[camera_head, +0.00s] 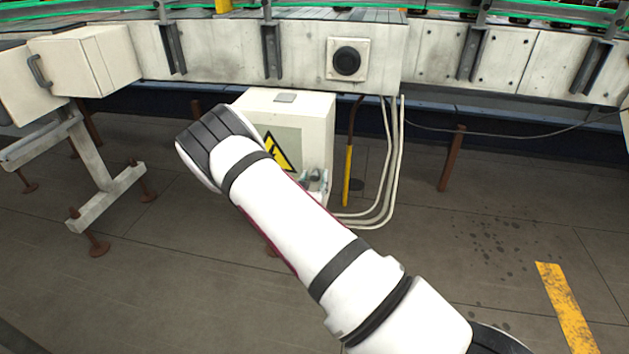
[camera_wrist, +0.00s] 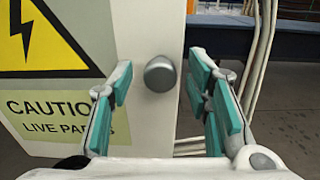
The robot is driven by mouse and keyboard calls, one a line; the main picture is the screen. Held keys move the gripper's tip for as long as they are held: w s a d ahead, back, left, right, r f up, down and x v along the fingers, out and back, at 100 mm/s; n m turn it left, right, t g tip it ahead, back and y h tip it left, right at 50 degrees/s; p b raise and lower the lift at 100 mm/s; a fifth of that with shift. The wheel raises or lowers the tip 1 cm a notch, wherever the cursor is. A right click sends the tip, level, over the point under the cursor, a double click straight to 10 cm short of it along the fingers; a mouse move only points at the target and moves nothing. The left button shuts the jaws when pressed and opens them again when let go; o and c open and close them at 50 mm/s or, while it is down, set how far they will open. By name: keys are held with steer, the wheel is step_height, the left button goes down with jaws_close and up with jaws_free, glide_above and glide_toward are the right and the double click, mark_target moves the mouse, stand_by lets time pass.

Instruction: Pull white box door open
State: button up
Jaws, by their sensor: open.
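The white box (camera_head: 315,112) stands under the conveyor in the head view, its front partly hidden by my arm. Its door (camera_wrist: 150,35) fills much of the wrist view and carries a yellow warning triangle and a caution label. A round grey knob (camera_wrist: 160,74) sits near the door's right edge. My gripper (camera_wrist: 163,92) is open, with one teal-padded finger on each side of the knob in the picture. I cannot tell how far the fingertips reach past it. In the head view my gripper (camera_head: 316,181) shows small beside the box's lower right front.
Pale cables (camera_head: 388,170) and a rusty post with a yellow lower part (camera_head: 348,175) stand right of the box. A beige box with a handle (camera_head: 85,62) is at the upper left, near a metal stand (camera_head: 95,165). The floor at right is mostly clear.

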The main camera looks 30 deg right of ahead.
steer(key=shift+w+d, duration=0.4)
steer(key=shift+w, duration=0.1)
jaws_close()
